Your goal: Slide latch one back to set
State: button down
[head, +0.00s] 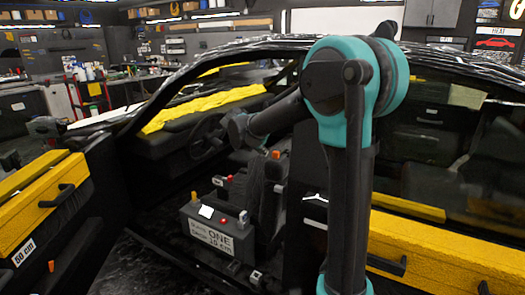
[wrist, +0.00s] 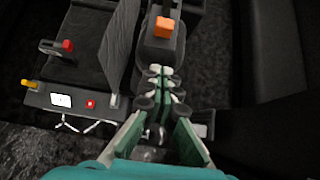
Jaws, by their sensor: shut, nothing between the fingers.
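I cannot tell for sure which part is latch one. My gripper (wrist: 160,72) is shut and empty, its fingertips just below the orange knob in the wrist view and apart from it in the picture. I cannot make out the fingers in the head view.
The box carries a red button (wrist: 90,103), a white label (wrist: 61,100), a red-tipped lever (wrist: 67,45) and a yellow knob (wrist: 30,85). A grey upright panel (wrist: 122,45) stands left of my fingers. Yellow-topped door panels (head: 440,250) flank the opening. The steering wheel (head: 207,137) is behind.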

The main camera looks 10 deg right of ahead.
aim_at(275, 153)
jog(key=x, duration=0.6)
jog(key=shift+w+d+f, duration=0.15)
jog(key=shift+w+f, duration=0.05)
jog(key=shift+w, duration=0.1)
jog(key=shift+w+d+r, duration=0.1)
jog(key=shift+w+d, duration=0.6)
jog(key=shift+w, duration=0.2)
jog(key=shift+w+d, duration=0.35)
jog(key=shift+w, duration=0.15)
jog(key=shift+w, duration=0.1)
jog(key=shift+w+d, duration=0.6)
jog(key=shift+w, duration=0.1)
